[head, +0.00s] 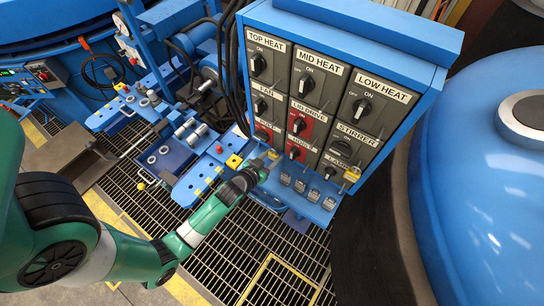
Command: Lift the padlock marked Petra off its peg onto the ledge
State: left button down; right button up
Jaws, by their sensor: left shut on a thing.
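My left gripper (266,166) reaches in from the left to the left end of the blue ledge (300,201) under the switch panel. It is shut on a small yellow padlock (273,155), mostly hidden by the fingers, below the lower left red switch. Several grey padlocks stand in a row along the ledge, among them one at the left (285,178) and one at the right (329,201). Another yellow padlock (352,174) hangs at the panel's lower right. The names on the padlocks are too small to read, and the pegs cannot be made out. My right gripper is out of view.
The blue switch panel (337,85) with black knobs rises directly behind the ledge. A large blue rounded vessel (490,190) stands at the right. Blue beams with fittings (198,180) lie left of the ledge. Open grating (225,245) is below.

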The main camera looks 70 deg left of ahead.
aim_at(272, 158)
pick_arm(q)
jog(key=shift+r+p, duration=0.4)
dwell(0.3)
jog(key=shift+s+d+p, duration=0.15)
jog(key=shift+s+d, duration=0.4)
jog(key=shift+s, duration=0.3)
jog(key=shift+s+d+p, duration=0.15)
jog(key=shift+s+d, duration=0.4)
jog(key=shift+s, duration=0.25)
jog(key=shift+s+d, duration=0.55)
jog(key=shift+s, duration=0.3)
